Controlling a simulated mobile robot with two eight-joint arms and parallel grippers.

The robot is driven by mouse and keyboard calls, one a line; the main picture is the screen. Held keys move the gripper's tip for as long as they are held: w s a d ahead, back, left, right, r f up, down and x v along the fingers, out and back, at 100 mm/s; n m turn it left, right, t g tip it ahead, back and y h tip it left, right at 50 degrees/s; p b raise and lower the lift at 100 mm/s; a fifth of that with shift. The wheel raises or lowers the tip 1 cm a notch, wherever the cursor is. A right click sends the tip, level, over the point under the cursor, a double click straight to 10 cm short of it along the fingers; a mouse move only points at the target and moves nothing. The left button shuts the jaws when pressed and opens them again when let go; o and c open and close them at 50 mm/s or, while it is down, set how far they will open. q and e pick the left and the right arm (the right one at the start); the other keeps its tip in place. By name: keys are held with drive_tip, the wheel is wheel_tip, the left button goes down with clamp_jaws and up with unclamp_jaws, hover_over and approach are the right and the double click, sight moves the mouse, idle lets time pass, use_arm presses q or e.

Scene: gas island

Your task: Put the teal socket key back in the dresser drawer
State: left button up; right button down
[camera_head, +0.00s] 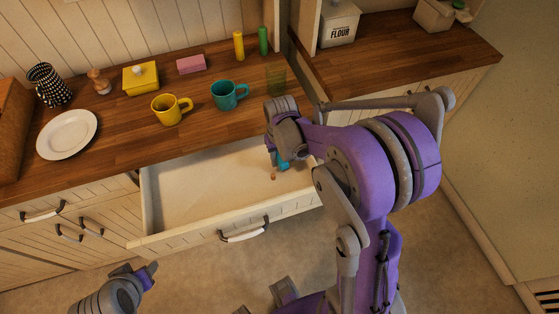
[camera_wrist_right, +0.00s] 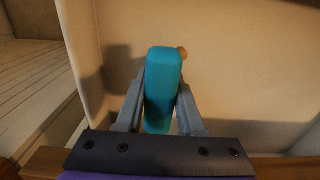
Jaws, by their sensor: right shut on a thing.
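The teal socket key (camera_wrist_right: 162,85) is between the two fingers of my right gripper (camera_wrist_right: 160,118), which is shut on it. In the head view the teal key (camera_head: 283,164) shows below my right gripper (camera_head: 277,160), over the right part of the open drawer (camera_head: 200,185). A small orange-brown end of the key shows beside it. Whether the key touches the drawer floor, I cannot tell. The drawer is pulled out and its visible inside is bare. My left gripper (camera_head: 148,272) is at the lower left, in front of the cabinets; its fingers are too small to read.
On the wooden counter above the drawer stand a yellow mug (camera_head: 168,110), a teal mug (camera_head: 226,95), a white plate (camera_head: 67,134), a yellow butter dish (camera_head: 140,79) and a pink sponge (camera_head: 190,64). A flour tin (camera_head: 339,24) stands on the right counter.

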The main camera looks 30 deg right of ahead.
drive_tip(key=shift+f, duration=0.7)
drive_tip(key=shift+f, duration=0.25)
drive_tip(key=c, duration=0.5)
unclamp_jaws()
drive_tip(key=shift+r, duration=0.1)
drive_tip(key=shift+r, duration=0.1)
